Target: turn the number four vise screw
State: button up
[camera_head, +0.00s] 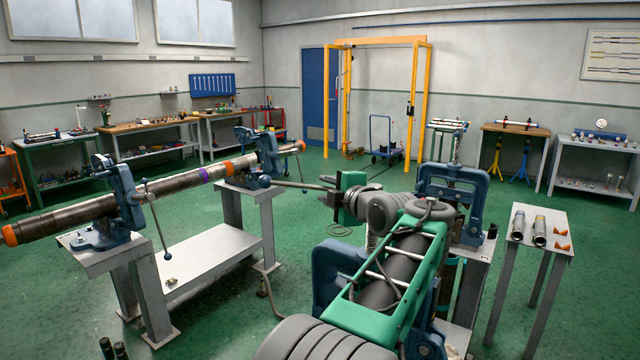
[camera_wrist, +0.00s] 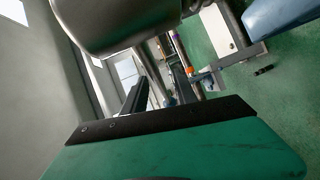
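Several blue pipe vises show in the head view, and I can read no number on any. The near left vise (camera_head: 121,194) and the far left vise (camera_head: 258,160) hold a long dark pipe (camera_head: 172,186) with orange ends and a purple band. A thin bar (camera_head: 298,185) runs from the far left vise toward my gripper (camera_head: 328,190). My gripper points left, its dark fingers apart; whether the bar lies between or behind them is unclear. In the wrist view my dark fingers (camera_wrist: 160,92) show a gap with no clear object in it.
Another blue vise (camera_head: 452,198) stands right of my arm, and blue vise parts (camera_head: 332,268) show beside it. A small table (camera_head: 540,222) with short pipes is at the right. A grey stand (camera_head: 215,257) is under the long pipe. Green floor is open behind my gripper.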

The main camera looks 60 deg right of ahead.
jog(key=x, duration=0.3)
jog(key=shift+w+d+p, duration=0.25)
jog(key=shift+p, duration=0.15)
jog(key=shift+f, duration=0.1)
grip_shut()
dwell(1.0)
